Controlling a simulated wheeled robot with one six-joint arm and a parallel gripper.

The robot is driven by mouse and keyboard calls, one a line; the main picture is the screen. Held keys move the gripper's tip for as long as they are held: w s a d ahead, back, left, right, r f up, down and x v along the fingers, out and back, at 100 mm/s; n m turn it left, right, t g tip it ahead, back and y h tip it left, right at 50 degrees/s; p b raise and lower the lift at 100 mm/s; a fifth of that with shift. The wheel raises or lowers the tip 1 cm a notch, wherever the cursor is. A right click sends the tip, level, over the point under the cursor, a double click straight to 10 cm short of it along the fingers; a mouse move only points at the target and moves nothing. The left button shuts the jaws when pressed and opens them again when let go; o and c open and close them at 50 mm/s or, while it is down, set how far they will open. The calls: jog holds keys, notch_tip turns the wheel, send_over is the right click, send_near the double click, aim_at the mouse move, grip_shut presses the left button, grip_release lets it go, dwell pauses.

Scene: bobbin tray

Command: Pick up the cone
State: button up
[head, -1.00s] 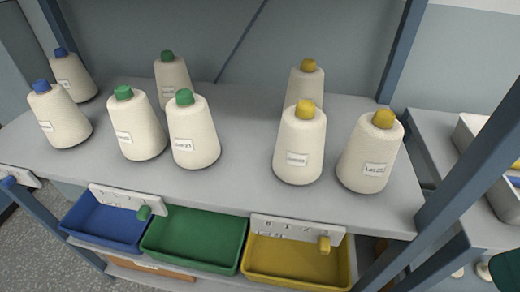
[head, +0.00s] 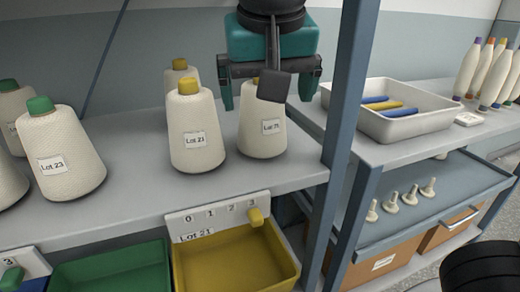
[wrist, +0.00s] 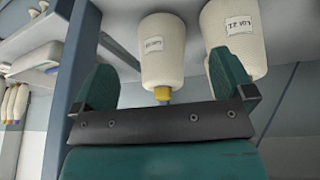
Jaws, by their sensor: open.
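Two white thread cones stand upright at the front right of the grey shelf. In the wrist view this right cone (wrist: 160,45) appears inverted, with a yellow top, between my fingers. My gripper (head: 270,92) is open around the upper part of this cone's outline, fingers apart from it as far as I can tell. Its label is hard to read.
Another yellow-topped cone (head: 180,78) stands behind, and green-topped cones (head: 57,150) stand to the left. A blue post (head: 346,90) rises just right of my gripper. Beyond it is a white tray (head: 405,128) with bobbins. A yellow bin (head: 235,262) hangs below the shelf.

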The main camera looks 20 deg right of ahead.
jog(key=a+m+b, duration=0.1)
jog(key=m, duration=0.1)
send_over(262, 114)
jog(key=w, duration=0.1)
jog(key=shift+w+d+r, duration=0.1)
jog(key=shift+d+r, duration=0.15)
jog(key=shift+d, duration=0.05)
jog(key=b+x, duration=0.1)
jog(key=x, duration=0.1)
jog(key=b+x, duration=0.1)
jog(key=x, duration=0.2)
jog(key=shift+w+d, duration=0.2)
jog(key=shift+w, duration=0.2)
jog(key=shift+c, duration=0.2)
jog(key=c, duration=1.1)
jog(key=shift+r, duration=0.1)
